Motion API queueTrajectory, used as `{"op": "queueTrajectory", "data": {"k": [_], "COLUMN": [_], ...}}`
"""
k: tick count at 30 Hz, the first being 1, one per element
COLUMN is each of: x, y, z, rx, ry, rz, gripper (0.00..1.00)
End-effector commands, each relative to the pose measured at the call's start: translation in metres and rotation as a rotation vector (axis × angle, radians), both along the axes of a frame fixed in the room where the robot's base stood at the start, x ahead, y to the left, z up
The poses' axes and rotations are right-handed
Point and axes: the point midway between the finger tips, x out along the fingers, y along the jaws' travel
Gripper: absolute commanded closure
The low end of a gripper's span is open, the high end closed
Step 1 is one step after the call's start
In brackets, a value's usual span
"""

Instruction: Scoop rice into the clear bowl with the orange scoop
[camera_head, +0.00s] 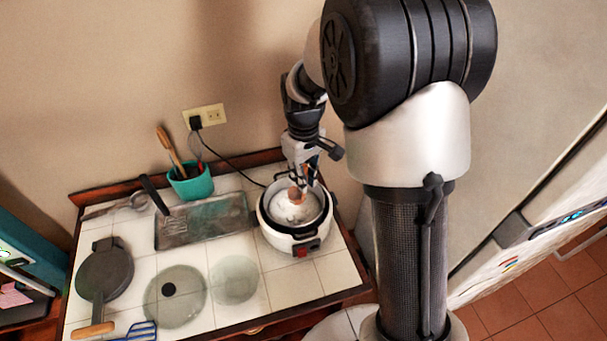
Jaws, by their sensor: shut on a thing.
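A white rice cooker (291,240) with a dark inner pot stands open at the right of the tiled counter. White rice (292,213) shows inside it. My gripper (299,180) points down over the pot's far side and is shut on the orange scoop (296,193). The scoop's lower end is at or in the rice; its exact depth cannot be told. A clear round bowl (234,279) stands on the counter to the left of the cooker and nearer the front. No rice shows in it.
A glass lid (175,297) with a black knob lies left of the bowl. A grey tray (205,222), a teal utensil cup (190,184), a dark pan (104,273) and a blue spatula (139,331) are also on the counter. A black cord runs from the wall outlet (204,116) to the cooker.

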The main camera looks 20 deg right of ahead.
Motion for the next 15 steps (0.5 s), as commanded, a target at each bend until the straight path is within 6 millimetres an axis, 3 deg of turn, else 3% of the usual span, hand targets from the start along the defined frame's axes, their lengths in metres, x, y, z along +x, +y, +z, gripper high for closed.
{"op": "queueTrajectory", "data": {"k": [15], "x": [0.0], "y": [0.0], "z": [-0.05], "rx": [0.0], "ry": [-0.001], "rz": [0.0], "gripper": [1.0]}}
